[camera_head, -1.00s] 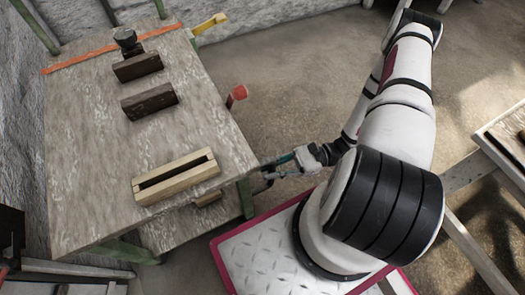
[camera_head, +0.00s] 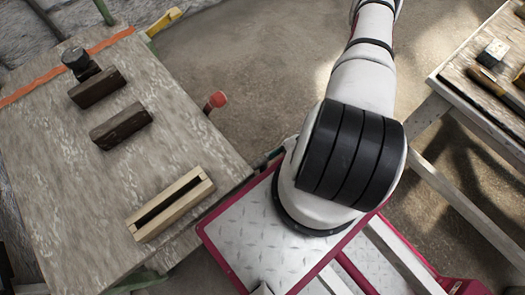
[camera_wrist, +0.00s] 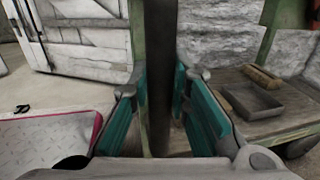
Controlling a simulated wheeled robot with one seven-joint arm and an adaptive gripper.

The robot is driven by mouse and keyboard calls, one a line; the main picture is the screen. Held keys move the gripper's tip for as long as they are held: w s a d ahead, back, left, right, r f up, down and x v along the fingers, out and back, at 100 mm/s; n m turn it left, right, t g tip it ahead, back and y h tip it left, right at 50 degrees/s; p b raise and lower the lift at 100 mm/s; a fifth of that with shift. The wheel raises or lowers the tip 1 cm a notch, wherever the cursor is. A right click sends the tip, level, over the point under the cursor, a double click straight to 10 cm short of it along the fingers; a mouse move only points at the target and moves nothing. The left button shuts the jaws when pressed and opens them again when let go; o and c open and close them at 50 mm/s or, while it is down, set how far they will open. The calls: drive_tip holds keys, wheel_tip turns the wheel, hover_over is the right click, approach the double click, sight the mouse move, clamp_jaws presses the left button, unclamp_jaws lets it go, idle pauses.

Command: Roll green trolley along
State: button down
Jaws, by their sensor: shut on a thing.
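The green trolley has a worn wooden top (camera_head: 190,112) and green frame parts, and it fills the left of the head view. In the wrist view its green post (camera_wrist: 267,30) and lower wooden shelf (camera_wrist: 275,128) show at the right. My gripper (camera_wrist: 162,95), with teal finger pads, is shut around a dark upright bar (camera_wrist: 160,50) in the wrist view. The bar's join to the trolley is not clear. In the head view my arm mostly hides the gripper, beside the trolley's right edge.
A slotted wooden box (camera_head: 171,205) and dark blocks (camera_head: 121,126) lie on the trolley top. A workbench (camera_head: 452,72) with tools stands at the right. A rough wall (camera_head: 110,22) runs behind the trolley. Open floor (camera_head: 260,65) lies between trolley and bench.

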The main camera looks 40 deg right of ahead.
drive_tip(key=c, duration=1.5)
unclamp_jaws()
drive_tip(key=shift+s, duration=0.3)
drive_tip(key=v, duration=1.2)
drive_tip(key=shift+d+f, duration=0.1)
drive_tip(key=shift+w, duration=0.1)
